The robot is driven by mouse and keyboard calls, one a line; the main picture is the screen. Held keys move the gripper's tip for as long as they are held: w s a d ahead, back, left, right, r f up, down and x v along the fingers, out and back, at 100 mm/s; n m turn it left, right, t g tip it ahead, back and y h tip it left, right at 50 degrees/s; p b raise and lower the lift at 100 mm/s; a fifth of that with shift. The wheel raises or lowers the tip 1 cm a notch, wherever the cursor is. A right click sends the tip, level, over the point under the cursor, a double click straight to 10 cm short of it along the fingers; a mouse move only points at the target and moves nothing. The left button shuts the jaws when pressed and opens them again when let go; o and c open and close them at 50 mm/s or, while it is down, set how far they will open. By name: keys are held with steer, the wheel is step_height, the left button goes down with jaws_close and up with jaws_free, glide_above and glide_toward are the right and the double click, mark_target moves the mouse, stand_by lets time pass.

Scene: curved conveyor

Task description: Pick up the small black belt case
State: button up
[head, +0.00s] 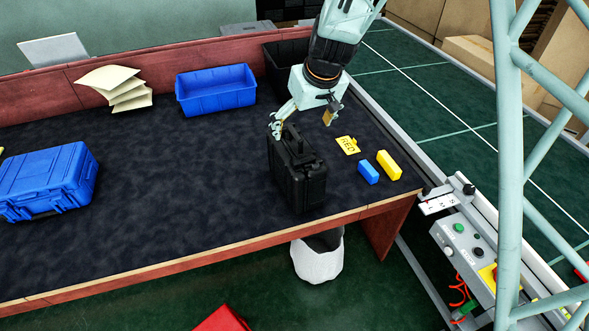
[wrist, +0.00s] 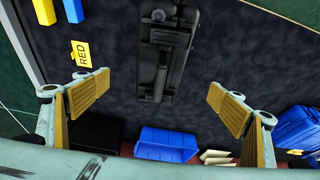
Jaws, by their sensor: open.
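The small black case (head: 301,175) stands upright on the dark table top near its right end, with its handle side up. In the wrist view the case (wrist: 166,45) shows from above, its handle between and beyond the fingers. My gripper (head: 304,122) is open and empty, its fingers spread to either side above the case's top. In the wrist view the gripper (wrist: 158,102) shows both fingertip pads apart, with the case's near end between them in the picture. The exact gap in height to the case cannot be told.
A yellow RED tag (head: 347,145), a blue block (head: 368,172) and a yellow block (head: 389,165) lie right of the case. A blue bin (head: 215,104), a black bin (head: 277,55) and papers (head: 115,87) stand behind. A large blue case (head: 46,180) lies left. The table's middle is clear.

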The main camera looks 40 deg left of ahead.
glide_toward(295, 147)
steer(key=shift+x, duration=2.55)
steer(key=shift+f, duration=0.15)
steer(key=shift+x, duration=2.45)
steer(key=shift+c, duration=0.4)
steer(key=c, duration=1.6)
